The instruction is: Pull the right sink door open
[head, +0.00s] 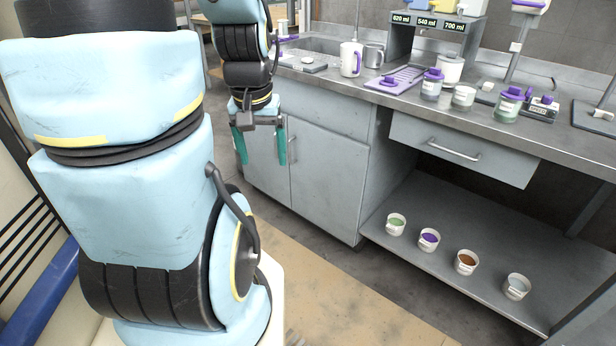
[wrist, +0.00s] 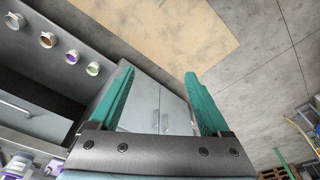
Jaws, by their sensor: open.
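The right sink door (head: 328,185) is a grey cabinet panel below the sink, closed flush with the cabinet front. The left sink door (head: 262,172) beside it is also closed. My gripper (head: 261,150) has two teal fingers, open and empty, pointing down in front of the left door and the seam in the head view. The right finger partly hides the area by the seam and handles. In the wrist view the picture is turned over. The right door (wrist: 138,102) shows between the fingers of my gripper (wrist: 158,76), with small handles at the seam. I see no contact.
The counter (head: 330,80) above holds a pitcher (head: 351,60), jars and a dispenser. A closed drawer (head: 460,150) and an open shelf (head: 420,205) with several small cups lie to the right. A tan mat (head: 340,290) covers floor in front; that floor is clear.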

